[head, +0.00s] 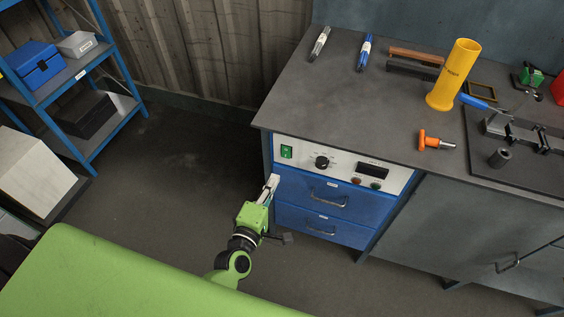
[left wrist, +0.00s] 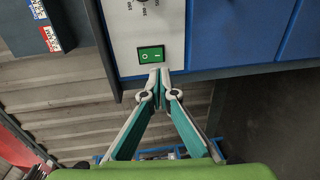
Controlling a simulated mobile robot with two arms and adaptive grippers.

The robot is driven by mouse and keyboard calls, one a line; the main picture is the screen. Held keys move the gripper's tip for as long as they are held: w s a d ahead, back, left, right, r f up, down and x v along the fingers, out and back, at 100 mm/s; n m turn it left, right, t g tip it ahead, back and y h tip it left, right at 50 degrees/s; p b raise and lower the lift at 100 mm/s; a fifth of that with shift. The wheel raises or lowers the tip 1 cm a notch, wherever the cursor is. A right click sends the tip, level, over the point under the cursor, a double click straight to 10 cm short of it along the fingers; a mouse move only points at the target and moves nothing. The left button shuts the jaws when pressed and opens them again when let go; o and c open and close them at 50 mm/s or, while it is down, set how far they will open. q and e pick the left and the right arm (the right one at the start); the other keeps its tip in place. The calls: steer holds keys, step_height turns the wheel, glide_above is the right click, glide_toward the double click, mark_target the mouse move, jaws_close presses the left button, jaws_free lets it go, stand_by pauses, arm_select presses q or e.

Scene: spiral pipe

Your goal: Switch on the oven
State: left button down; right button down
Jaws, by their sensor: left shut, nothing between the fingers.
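The white control panel (head: 340,164) is set into the front of the workbench, above the blue drawers. It carries a green rocker switch (head: 287,152) at its left end, a black knob (head: 322,162) and a dark display (head: 373,171). My left gripper (head: 274,180) is shut and empty in front of the bench, just below the switch. In the left wrist view, the fingertips meet just beneath the green switch (left wrist: 151,54). I cannot tell whether they touch the panel or which way the rocker is set. My right gripper is not in view.
The worktop (head: 300,100) overhangs the panel. A blue shelf rack (head: 75,70) stands at the left. The floor (head: 180,160) between rack and bench is clear.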

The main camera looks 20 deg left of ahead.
mark_target(285, 157)
arm_select(q)
steer(key=w, duration=0.5)
steer(key=w+f, duration=0.1)
steer(key=w, duration=0.2)
steer(key=shift+d, duration=0.15)
